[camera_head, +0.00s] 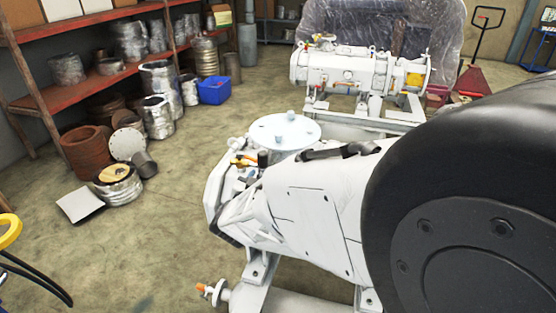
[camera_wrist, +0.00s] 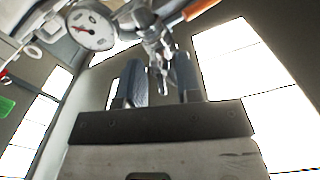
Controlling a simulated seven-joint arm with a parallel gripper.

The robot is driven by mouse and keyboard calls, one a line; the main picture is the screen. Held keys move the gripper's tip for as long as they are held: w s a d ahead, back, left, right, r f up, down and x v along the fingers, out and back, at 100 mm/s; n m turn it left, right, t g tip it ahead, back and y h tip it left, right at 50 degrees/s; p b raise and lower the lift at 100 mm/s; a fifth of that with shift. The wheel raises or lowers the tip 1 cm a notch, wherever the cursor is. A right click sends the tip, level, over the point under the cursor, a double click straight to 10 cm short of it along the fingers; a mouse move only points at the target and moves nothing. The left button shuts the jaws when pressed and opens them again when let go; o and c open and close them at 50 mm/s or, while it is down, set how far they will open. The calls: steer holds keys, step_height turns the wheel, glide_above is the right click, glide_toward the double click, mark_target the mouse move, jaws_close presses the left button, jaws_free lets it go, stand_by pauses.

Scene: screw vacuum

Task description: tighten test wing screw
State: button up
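In the wrist view, my gripper (camera_wrist: 160,75) points up from below, with its two blue-grey fingers apart. A small metal screw-like piece (camera_wrist: 160,72), which looks like the test wing screw, hangs from a metal fitting (camera_wrist: 150,25) into the gap between the fingers. Gaps seem to show on both sides of it, so the fingers do not look closed on it. Whether one finger touches it I cannot tell. In the head view, I cannot make out my gripper or the screw; a large white and black body in front hides much there.
A round dial gauge (camera_wrist: 90,27) and an orange handle (camera_wrist: 200,8) are close to the fingers. In the head view, a pale round flange (camera_head: 285,130) and an orange-tipped valve (camera_head: 207,289) show. Another white machine (camera_head: 350,70) stands behind. Floor is clear at left centre.

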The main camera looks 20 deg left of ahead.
jaws_close()
stand_by(0.5)
steer(key=m, duration=0.8)
steer(key=shift+f, duration=0.1)
steer(key=m, duration=0.6)
steer(key=shift+m, duration=0.3)
steer(key=m, duration=0.5)
steer(key=shift+f+m, duration=0.1)
steer(key=shift+m, duration=0.2)
